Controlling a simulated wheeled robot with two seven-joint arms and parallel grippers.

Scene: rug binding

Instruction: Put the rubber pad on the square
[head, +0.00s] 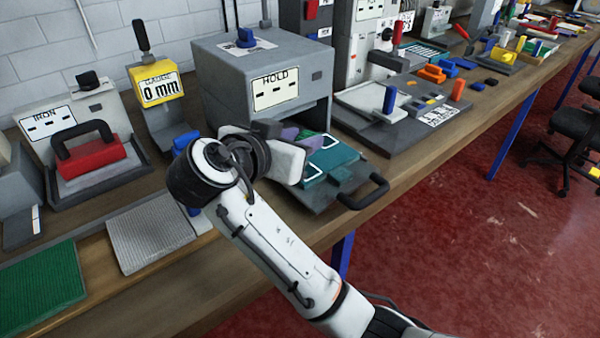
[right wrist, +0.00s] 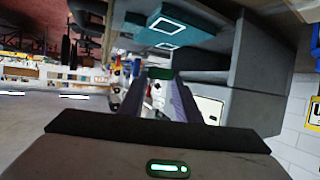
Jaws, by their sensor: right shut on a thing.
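My right gripper (head: 300,141) is in front of the grey HOLD box, over the teal plate (head: 328,163) on its drawer. In the right wrist view the gripper (right wrist: 161,82) is shut on a small dark green piece (right wrist: 159,74), which I take as the rubber pad. Only a sliver of green shows in the head view. The teal plate bears white square outlines; one square (right wrist: 171,25) shows clearly in the right wrist view. The pad looks apart from it there. The wrist hides part of the plate in the head view. My left gripper is out of view.
The HOLD box (head: 262,88) stands right behind the gripper, with a black drawer handle (head: 366,193) in front. A grey ribbed mat (head: 150,232) and a green mat (head: 42,303) lie to the left. A red iron (head: 88,157) and a yellow gauge (head: 158,88) stand behind them.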

